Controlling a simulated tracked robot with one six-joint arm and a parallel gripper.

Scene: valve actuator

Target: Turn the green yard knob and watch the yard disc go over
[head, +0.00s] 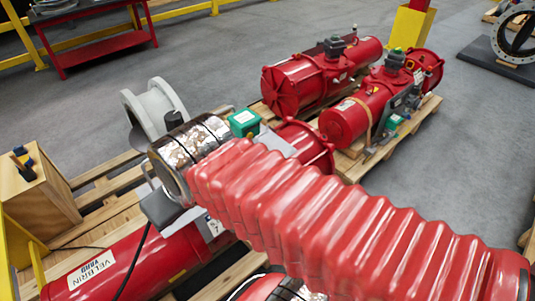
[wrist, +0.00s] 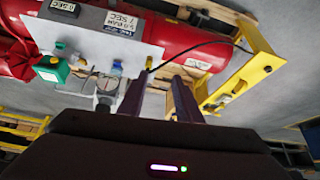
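In the wrist view a green box-shaped part (wrist: 52,70) with a pale front piece sits at the left, beside a grey plate (wrist: 100,38) on a red actuator (wrist: 190,38). I cannot tell whether this green part is the yard knob. My gripper (wrist: 162,72) is open, with two dark fingers apart and nothing seen between them. It is to the right of the green part, near small blue and brass fittings (wrist: 119,66). A green box (head: 243,122) also shows in the head view. I cannot make out the yard disc. My red-sleeved arm hides much of the head view.
Red actuators (head: 310,78) lie on pallets at the back. A grey ring-shaped valve body (head: 155,103) stands left of centre. A wooden box (head: 38,198) stands at the left. A yellow bracket (wrist: 250,62) is right of my fingers.

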